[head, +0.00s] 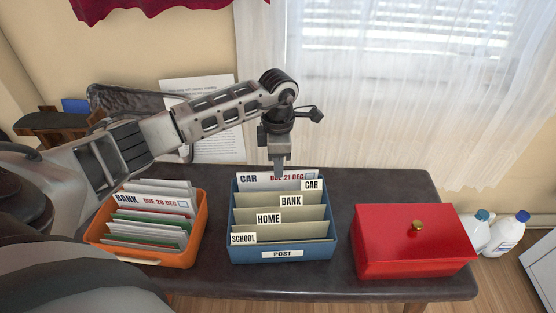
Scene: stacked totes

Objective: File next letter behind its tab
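The blue POST box (282,254) stands mid-table with tan dividers tabbed CAR (311,185), BANK (291,201), HOME (268,218) and SCHOOL (243,239), from back to front. A white letter marked CAR, DUE 21 DEC (249,180), stands upright at the back of the box, behind the CAR divider, its lower part hidden. My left gripper (279,176) points down over this letter, one finger in front of its face, and appears shut on it. An orange tray (155,256) at left holds several letters, the front-facing one marked BANK, DUE 28 DEC (150,200). My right gripper is out of view.
A red lidded box (415,240) with a brass knob stands on the dark table (350,184) at right. A printed sheet (215,145) is behind my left arm. White bottles (507,232) stand beyond the table's right end. Bare tabletop separates the boxes.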

